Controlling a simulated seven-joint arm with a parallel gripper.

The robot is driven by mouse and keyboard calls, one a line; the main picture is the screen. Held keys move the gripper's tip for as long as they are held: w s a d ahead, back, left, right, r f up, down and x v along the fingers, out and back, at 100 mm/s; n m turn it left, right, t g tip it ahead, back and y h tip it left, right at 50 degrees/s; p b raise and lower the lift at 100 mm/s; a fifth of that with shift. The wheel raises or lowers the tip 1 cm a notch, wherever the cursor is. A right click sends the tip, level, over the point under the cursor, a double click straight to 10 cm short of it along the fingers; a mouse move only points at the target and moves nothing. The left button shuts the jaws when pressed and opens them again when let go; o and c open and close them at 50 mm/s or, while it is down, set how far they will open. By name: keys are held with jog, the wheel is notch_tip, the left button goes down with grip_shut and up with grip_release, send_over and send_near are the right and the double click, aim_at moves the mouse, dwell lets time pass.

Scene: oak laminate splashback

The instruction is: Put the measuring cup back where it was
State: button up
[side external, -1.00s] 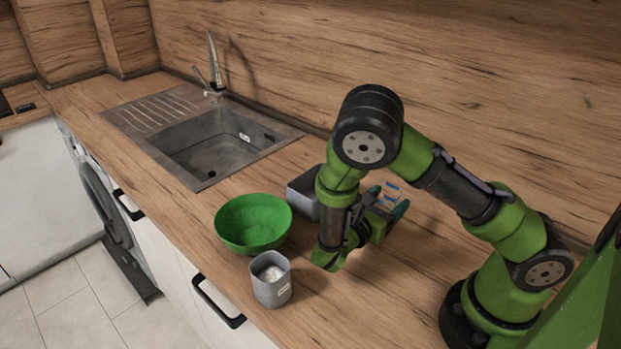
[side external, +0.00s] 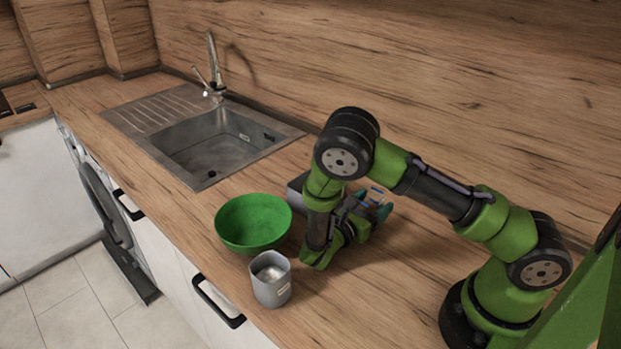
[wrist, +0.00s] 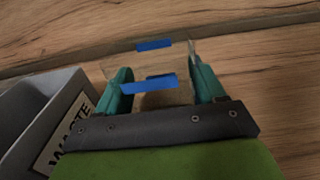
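The measuring cup appears to be the clear, see-through vessel with blue bands (wrist: 149,85) between the teal fingers of my gripper (wrist: 162,88) in the wrist view. My gripper is shut on it, with a finger on each side. In the side view the cup (side external: 375,191) shows only as a faint clear shape with blue marks, beyond my wrist. The gripper (side external: 374,206) points toward the splashback. I cannot tell whether the cup touches the counter, and its lower part is hidden.
A grey bin labelled WASTE (wrist: 38,115) is close left of my gripper; my arm partly hides it in the side view. The sink (side external: 215,150) lies farther left.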

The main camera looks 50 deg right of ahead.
jog(key=o, duration=0.4)
